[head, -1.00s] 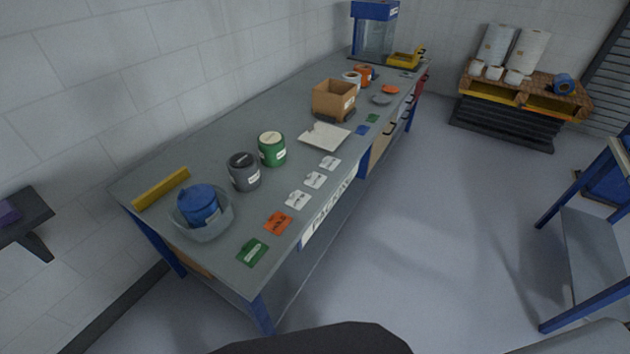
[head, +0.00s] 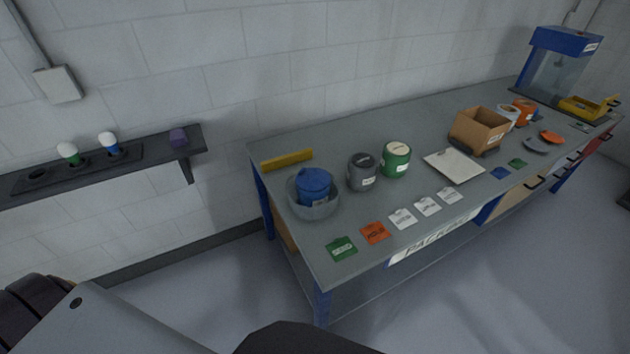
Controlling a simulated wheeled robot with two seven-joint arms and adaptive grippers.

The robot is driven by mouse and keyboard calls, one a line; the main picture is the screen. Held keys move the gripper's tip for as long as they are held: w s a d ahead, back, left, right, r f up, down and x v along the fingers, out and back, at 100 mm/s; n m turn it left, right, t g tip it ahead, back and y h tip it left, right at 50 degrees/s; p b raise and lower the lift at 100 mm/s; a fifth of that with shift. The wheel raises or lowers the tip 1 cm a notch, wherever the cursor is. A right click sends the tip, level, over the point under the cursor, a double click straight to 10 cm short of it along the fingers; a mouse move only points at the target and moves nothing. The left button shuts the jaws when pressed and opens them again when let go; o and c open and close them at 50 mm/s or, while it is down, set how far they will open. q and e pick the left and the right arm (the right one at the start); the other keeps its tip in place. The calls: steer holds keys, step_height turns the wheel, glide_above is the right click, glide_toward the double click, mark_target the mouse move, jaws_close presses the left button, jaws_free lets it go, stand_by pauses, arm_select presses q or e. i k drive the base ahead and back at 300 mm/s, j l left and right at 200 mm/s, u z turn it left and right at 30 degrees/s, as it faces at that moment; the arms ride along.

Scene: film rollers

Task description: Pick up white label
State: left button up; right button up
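Three white labels lie in a row near the front edge of the grey workbench (head: 290,235): a left one (head: 403,219), a middle one (head: 427,206) and a right one (head: 450,195). They have dark print too small to read. An orange label (head: 375,232) and a green label (head: 341,248) lie to their left in the same row. Dark and grey parts of my own body show at the bottom left and bottom middle, apart from the bench. Neither gripper's fingers are in view.
Behind the labels stand a blue canister in a clear bowl (head: 303,210), a grey canister (head: 361,172) and a green canister (head: 396,160). A white board (head: 454,166) and a cardboard box (head: 478,130) lie to the right. A dark wall shelf (head: 100,163) is at left.

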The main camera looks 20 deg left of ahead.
mark_target(427, 207)
steer(key=i+l+u, duration=0.4)
steer(key=l, duration=0.25)
steer(key=i+l+u, duration=0.4)
steer(key=l, duration=0.4)
steer(key=i, duration=0.1)
